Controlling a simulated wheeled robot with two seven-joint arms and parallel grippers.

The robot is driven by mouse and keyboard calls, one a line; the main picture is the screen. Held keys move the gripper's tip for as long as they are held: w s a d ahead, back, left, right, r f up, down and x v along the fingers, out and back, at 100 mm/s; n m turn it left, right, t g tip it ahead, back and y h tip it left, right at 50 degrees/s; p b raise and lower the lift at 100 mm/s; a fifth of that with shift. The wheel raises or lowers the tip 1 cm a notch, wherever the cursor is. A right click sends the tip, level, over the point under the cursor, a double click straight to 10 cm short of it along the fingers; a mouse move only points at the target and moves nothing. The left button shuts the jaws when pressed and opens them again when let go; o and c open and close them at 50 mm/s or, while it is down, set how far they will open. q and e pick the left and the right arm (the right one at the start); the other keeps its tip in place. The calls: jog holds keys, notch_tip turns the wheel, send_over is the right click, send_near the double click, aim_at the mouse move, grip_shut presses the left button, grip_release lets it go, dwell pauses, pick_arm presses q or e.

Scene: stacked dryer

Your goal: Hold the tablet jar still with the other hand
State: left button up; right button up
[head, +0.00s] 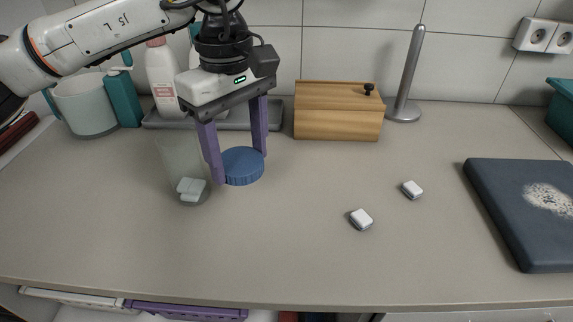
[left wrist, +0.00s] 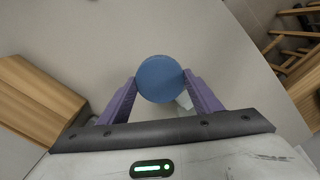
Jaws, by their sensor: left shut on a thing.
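The tablet jar (head: 176,152) is clear and stands upright on the counter, with white tablets (head: 191,189) at its bottom. My left gripper (head: 240,168) points down just right of the jar. Its purple fingers are shut on a round blue lid (head: 243,166), which is apart from the jar's mouth. In the left wrist view the lid (left wrist: 160,79) sits between both fingertips, with something pale partly hidden behind it. Two loose white tablets, a nearer one (head: 361,219) and a farther one (head: 412,189), lie on the counter to the right. My right gripper is not in view.
A wooden bread box (head: 338,112) and a metal upright holder (head: 410,75) stand at the back. A dark board (head: 525,215) with pale crumbs lies at the right. Bottles (head: 162,80) and a pale bin (head: 84,104) stand back left. The front middle counter is clear.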

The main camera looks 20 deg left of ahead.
pick_arm(q)
jog(key=w+a+n+b, duration=0.15)
jog(key=w+n, duration=0.35)
jog(key=n, duration=0.6)
jog(key=w+n+b, duration=0.2)
jog(key=w+n, duration=0.2)
jog(key=n, duration=0.8)
notch_tip(320, 180, down, 8)
jog(key=shift+w+r, duration=0.1)
jog(key=shift+d+f, duration=0.1)
jog(key=shift+f, duration=0.35)
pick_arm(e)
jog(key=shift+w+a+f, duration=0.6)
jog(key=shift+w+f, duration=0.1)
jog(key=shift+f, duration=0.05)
pick_arm(q)
jog(key=shift+f, duration=0.1)
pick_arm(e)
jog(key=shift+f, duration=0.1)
pick_arm(q)
jog(key=shift+f, duration=0.1)
jog(key=o, duration=1.2)
